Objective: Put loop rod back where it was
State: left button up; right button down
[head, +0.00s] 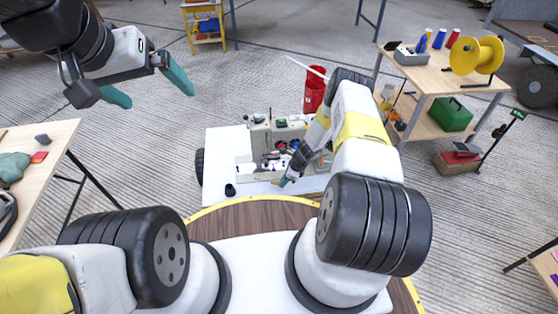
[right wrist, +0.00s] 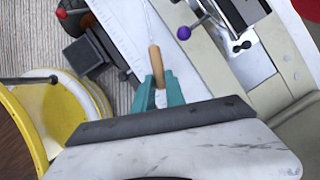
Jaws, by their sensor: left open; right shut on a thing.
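The loop rod's wooden handle (right wrist: 156,62) shows in the right wrist view, with a thin pale rod running up from it to the top edge. My right gripper (right wrist: 160,88) is shut on the handle's lower end with teal fingers. In the head view my right gripper (head: 288,178) is low over the front edge of a white bench (head: 222,143), beside a beige machine (head: 262,134). The rod cannot be made out clearly there. My left gripper (head: 152,88) is open and empty, raised over the floor at the upper left.
The beige machine with knobs stands close beyond my right gripper. A red bin (head: 314,84) is behind it. A wooden table (head: 40,143) stands at the left. A workbench with a yellow spool (head: 477,55) stands at the right. Open floor lies at the left middle.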

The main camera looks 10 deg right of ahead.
jog(key=shift+s+f, duration=0.2)
jog(key=shift+f, duration=1.45)
jog(key=c, duration=1.4)
grip_release()
jog(key=shift+f, duration=0.1)
